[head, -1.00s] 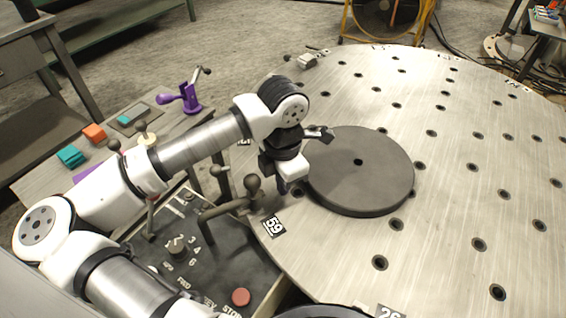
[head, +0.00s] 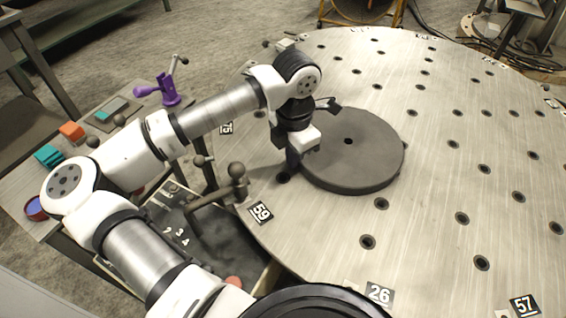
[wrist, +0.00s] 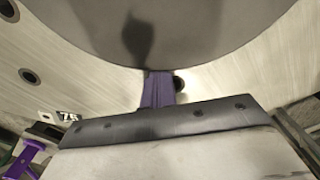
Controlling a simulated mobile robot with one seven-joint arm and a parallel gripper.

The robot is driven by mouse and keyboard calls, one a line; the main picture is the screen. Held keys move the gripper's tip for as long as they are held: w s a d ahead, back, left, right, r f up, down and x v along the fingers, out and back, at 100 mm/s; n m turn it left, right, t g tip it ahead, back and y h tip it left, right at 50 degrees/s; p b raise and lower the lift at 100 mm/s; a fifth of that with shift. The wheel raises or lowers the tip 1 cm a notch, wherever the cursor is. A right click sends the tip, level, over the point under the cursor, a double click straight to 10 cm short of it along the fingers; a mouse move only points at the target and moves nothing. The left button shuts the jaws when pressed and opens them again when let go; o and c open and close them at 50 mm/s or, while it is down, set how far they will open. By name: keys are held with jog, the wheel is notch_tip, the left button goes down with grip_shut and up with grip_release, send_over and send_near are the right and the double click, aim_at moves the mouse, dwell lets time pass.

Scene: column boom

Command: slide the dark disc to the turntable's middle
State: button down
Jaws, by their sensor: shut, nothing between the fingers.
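The dark disc (head: 368,160), flat and round with a small centre hole, lies on the turntable (head: 440,200) near its left edge. The turntable is a large metal plate with rows of dark holes; its middle is to the right of the disc. My gripper (head: 297,170) is low at the disc's left side, shut and empty. In the wrist view the purple fingers of my gripper (wrist: 158,78) reach the rim of the dark disc (wrist: 200,30). I cannot tell whether they touch it. A dark shadow falls on the disc.
A control box with a ball-topped lever (head: 237,172) stands by the turntable's left edge, close to my arm. A side bench holds a purple crank device (head: 168,92), an orange block (head: 72,131) and a teal block (head: 48,155). The plate right of the disc is clear.

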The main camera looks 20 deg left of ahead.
aim_at(375, 117)
jog(key=w+d, duration=0.5)
jog(key=w, duration=0.1)
jog(key=w+d+b, duration=0.1)
jog(key=w+d, duration=0.5)
jog(key=w, duration=0.1)
jog(key=w+d+b, duration=0.1)
jog(key=w+d, duration=0.4)
jog(key=w, duration=0.1)
jog(key=shift+w+d, duration=0.2)
jog(key=shift+w, duration=0.15)
jog(key=shift+s, duration=0.1)
